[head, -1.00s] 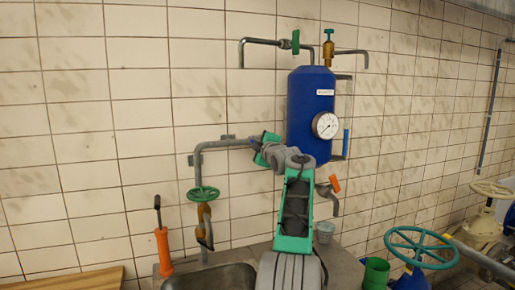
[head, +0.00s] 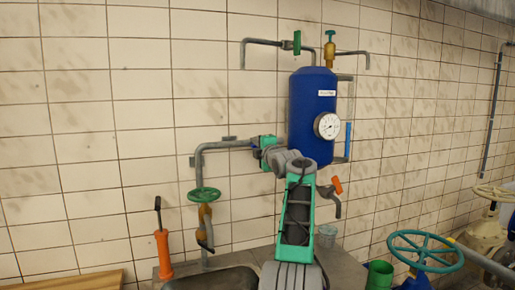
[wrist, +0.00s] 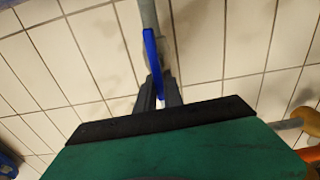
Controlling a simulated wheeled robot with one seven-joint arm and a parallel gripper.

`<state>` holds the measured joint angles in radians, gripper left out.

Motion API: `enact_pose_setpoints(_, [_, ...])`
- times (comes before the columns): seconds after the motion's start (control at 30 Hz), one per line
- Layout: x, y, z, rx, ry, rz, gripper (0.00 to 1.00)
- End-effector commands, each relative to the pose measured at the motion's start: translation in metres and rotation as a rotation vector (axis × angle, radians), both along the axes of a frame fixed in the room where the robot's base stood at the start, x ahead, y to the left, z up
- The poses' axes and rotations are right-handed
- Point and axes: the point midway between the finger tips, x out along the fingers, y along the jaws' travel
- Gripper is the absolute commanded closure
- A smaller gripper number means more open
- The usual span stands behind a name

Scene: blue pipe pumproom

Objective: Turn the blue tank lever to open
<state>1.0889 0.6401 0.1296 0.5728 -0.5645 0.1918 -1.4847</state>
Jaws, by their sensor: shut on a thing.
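The blue tank lever (wrist: 152,50) shows in the wrist view as a narrow blue bar running up from between the dark fingers of my gripper (wrist: 157,92). My gripper is shut on it. A grey pipe (wrist: 148,14) is behind the lever's top end. In the head view my gripper (head: 257,149) is at the grey pipe just left of the blue tank (head: 306,108). The lever is mostly hidden there by my gripper and wrist. The tank hangs on the wall with a white round gauge (head: 327,126).
An orange-handled tap (head: 334,188) is right of my arm. A green wheel valve (head: 204,195) is lower left, above the sink (head: 212,280). An orange tool (head: 163,252) stands left of the sink. A large teal wheel (head: 424,250) is lower right.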

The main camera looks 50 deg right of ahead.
Motion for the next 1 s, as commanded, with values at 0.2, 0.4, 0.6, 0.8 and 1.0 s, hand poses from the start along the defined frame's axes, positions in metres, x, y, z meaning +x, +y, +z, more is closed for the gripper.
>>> enact_pose_setpoints(0.2, [0.0, -0.001, -0.003, 0.004, 0.005, 0.001, 0.86])
enact_pose_setpoints(0.4, [0.0, 0.0, -0.002, 0.004, 0.002, 0.001, 0.7])
enact_pose_setpoints(0.6, [0.0, 0.0, -0.002, 0.003, 0.002, 0.0, 0.67])
enact_pose_setpoints(0.8, [-0.008, 0.004, -0.004, 0.001, 0.0, -0.001, 0.67])
enact_pose_setpoints(1.0, [-0.039, 0.021, -0.007, 0.001, 0.0, -0.003, 0.67])
